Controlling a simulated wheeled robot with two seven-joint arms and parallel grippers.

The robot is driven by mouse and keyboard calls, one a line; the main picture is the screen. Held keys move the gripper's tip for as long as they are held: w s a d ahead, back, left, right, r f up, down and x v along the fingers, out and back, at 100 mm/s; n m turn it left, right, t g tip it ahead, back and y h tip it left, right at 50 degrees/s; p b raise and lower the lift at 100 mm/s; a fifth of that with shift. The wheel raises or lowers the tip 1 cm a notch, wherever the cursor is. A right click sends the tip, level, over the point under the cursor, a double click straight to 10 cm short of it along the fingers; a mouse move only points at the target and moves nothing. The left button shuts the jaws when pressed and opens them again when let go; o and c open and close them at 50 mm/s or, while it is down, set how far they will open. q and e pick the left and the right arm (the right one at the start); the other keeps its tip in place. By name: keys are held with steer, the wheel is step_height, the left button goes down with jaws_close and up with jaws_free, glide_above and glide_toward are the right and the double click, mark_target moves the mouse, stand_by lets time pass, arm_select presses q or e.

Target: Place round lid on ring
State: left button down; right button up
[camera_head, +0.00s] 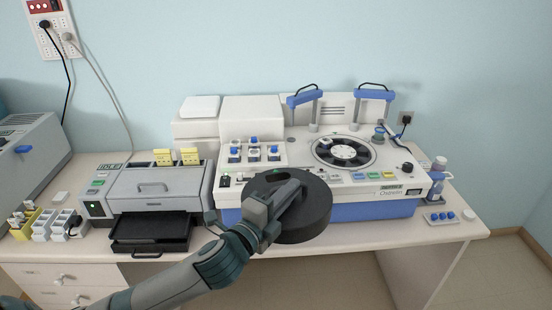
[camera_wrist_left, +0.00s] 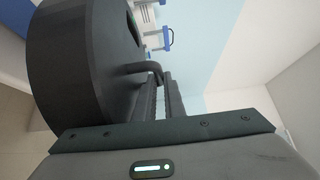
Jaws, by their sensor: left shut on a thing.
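My left gripper (camera_head: 283,198) is shut on the dark round lid (camera_head: 312,212) and holds it in front of the white and blue staining machine. The lid hides part of the machine's front edge. In the left wrist view the lid (camera_wrist_left: 80,70) fills the upper left, and the gripper's fingers (camera_wrist_left: 165,95) close on its curved handle (camera_wrist_left: 140,69). The ring (camera_head: 343,151) is a round opening with a pale rim and a dark slotted rotor on top of the machine, up and to the right of the lid. My right gripper is not in view.
Two blue-topped arms (camera_head: 305,97) stand behind the ring. Blue-capped bottles (camera_head: 253,153) sit in a rack left of it. A grey printer-like device (camera_head: 150,188) with a black tray (camera_head: 152,230) stands left.

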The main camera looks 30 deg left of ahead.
mark_target(295, 223)
arm_select(q)
steer(key=shift+n+y, duration=0.4)
steer(key=shift+y, duration=0.2)
steer(key=d+f+b, duration=0.1)
steer(key=f, duration=0.1)
steer(key=s+d+f+b, duration=0.1)
steer(key=f, duration=0.1)
steer(key=s+f+b, duration=0.1)
steer(key=f, duration=0.2)
steer(key=shift+d+b, duration=0.3)
steer(key=shift+d, duration=0.1)
step_height(295, 223, down, 8)
steer(key=s+d+y+b, duration=0.1)
steer(key=b, duration=0.5)
steer(key=shift+s+d+n+b, duration=0.15)
steer(key=shift+d+n+b, duration=0.15)
steer(key=shift+b, duration=0.1)
arm_select(e)
step_height(295, 223, down, 11)
arm_select(q)
steer(key=shift+a, duration=0.1)
arm_select(e)
steer(key=c, duration=0.4)
